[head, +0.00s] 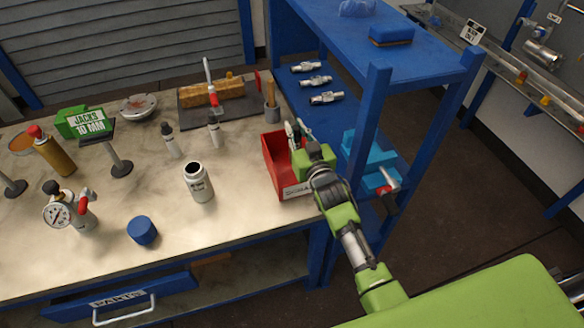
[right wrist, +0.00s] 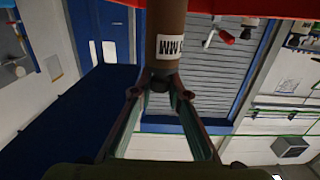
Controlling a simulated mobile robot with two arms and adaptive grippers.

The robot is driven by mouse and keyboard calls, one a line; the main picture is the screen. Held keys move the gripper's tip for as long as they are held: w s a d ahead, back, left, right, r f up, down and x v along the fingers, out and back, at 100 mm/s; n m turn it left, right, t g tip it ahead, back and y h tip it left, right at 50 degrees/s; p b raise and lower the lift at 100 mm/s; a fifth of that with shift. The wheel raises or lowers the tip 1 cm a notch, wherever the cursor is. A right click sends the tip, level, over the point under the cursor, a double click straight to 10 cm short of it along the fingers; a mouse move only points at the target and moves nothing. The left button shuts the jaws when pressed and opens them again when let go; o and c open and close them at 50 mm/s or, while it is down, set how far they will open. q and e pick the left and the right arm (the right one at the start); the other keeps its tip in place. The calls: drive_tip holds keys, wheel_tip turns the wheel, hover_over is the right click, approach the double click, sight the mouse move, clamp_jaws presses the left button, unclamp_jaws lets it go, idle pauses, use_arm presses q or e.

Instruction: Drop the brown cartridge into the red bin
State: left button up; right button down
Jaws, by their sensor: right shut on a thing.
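The red bin (head: 273,166) stands at the right end of the workbench, with a white label on its front. My right gripper (head: 295,134) is over the bin's opening in the head view. In the right wrist view my right gripper (right wrist: 160,82) is shut on the end of the brown cartridge (right wrist: 170,22), which bears a white label with black letters. A red strip of the bin (right wrist: 238,8) shows beside the cartridge at the top edge. The cartridge cannot be made out in the head view, and its far end is out of frame in the wrist view. My left gripper is out of view.
A blue shelf rack (head: 372,110) stands close to the right of the bin, with metal fittings (head: 316,82) on it. A white bottle (head: 199,182) and a blue cap (head: 142,230) are on the bench to the left. The bench front between bottle and bin is clear.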

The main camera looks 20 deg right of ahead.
drive_tip(key=c, duration=1.9)
unclamp_jaws()
drive_tip(key=s, duration=1.2)
drive_tip(key=shift+d+r, duration=0.2)
drive_tip(key=shift+r, duration=0.15)
